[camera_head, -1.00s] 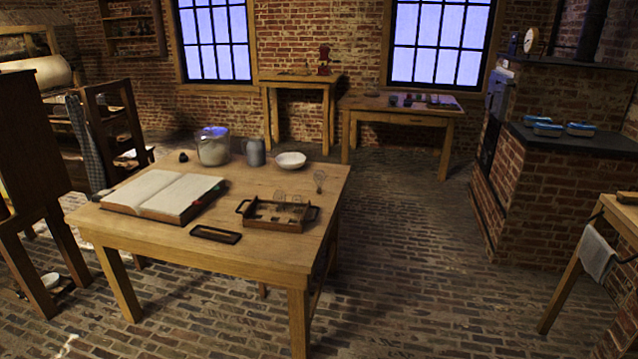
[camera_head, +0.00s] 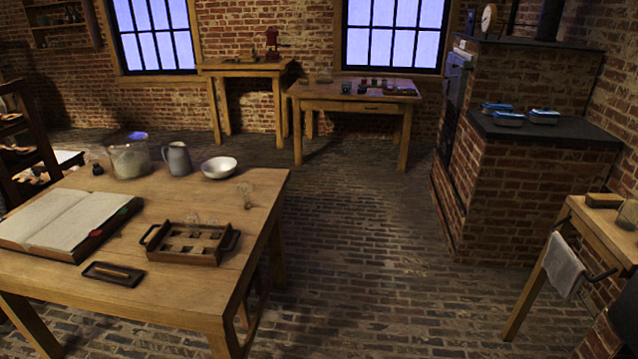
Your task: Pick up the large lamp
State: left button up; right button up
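A clear glass bulb (camera_head: 245,194), which looks like the large lamp, is on the wooden table (camera_head: 225,262) near its right edge, behind and right of a wooden tray. It is small and faint in this view, so I cannot tell how it is supported. The wooden tray (camera_head: 208,257) has dark handles and several compartments. Smaller glass shapes (camera_head: 192,219) show at its back edge; I cannot tell whether they are in it or behind it. Neither of my grippers is in view.
An open book (camera_head: 68,218), a small dark tray (camera_head: 114,274), a glass jar (camera_head: 130,160), a grey jug (camera_head: 177,159) and a white bowl (camera_head: 219,167) share the table. The brick floor (camera_head: 350,240) right of it is clear. A brick stove (camera_head: 540,190) stands at right.

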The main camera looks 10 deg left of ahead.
aim_at(245, 189)
jog(key=i+l, duration=0.15)
jog(key=i, duration=0.5)
jog(key=i+l, duration=0.15)
jog(key=i, duration=0.55)
